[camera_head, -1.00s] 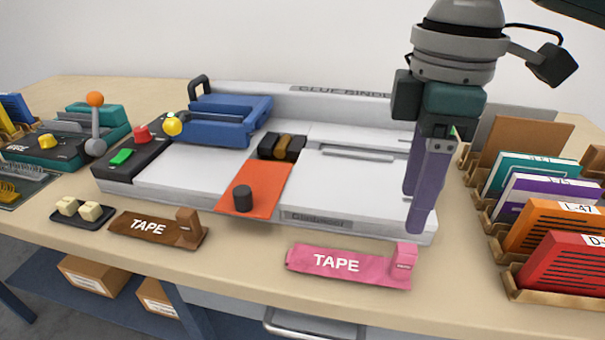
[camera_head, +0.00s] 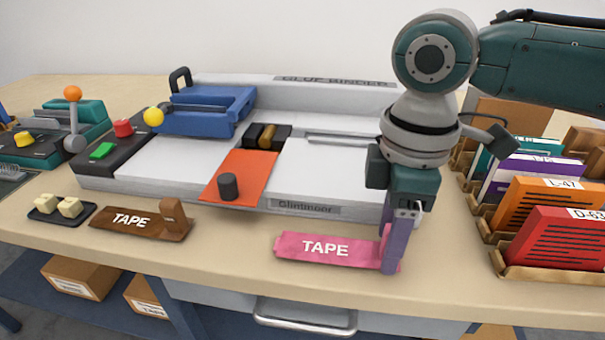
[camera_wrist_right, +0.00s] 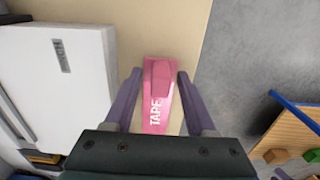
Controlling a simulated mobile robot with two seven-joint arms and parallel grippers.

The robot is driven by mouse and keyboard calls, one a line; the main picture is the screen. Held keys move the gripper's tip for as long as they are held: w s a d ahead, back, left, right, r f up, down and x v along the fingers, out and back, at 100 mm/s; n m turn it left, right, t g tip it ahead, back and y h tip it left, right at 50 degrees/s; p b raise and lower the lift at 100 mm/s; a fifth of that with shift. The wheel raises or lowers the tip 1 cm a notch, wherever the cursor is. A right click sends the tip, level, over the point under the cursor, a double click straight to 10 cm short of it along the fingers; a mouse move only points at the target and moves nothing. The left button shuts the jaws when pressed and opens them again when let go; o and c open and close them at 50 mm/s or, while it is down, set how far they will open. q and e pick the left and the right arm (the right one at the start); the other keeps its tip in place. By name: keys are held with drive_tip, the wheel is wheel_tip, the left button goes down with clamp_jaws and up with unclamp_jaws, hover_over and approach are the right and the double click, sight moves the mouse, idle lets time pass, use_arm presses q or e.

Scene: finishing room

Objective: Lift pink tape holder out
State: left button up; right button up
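The pink tape holder (camera_head: 322,248), marked TAPE, lies flat near the front edge of the table. My right gripper (camera_head: 388,258) points down at its right end and hides the raised pink block there. In the right wrist view, the pink tape holder (camera_wrist_right: 155,112) and its block lie between the two purple fingers of my right gripper (camera_wrist_right: 159,76). The fingers are open, with a gap on each side of the block. My left gripper is not in view.
A brown tape holder (camera_head: 140,221) and a small dark tray (camera_head: 62,210) lie to the left. The white glue binder (camera_head: 330,180) stands just behind. Upright folders (camera_head: 560,240) in wooden racks stand to the right. Clear tabletop lies between the two tape holders.

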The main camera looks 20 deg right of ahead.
clamp_jaws()
drive_tip(key=shift+r, duration=0.1)
idle(0.5)
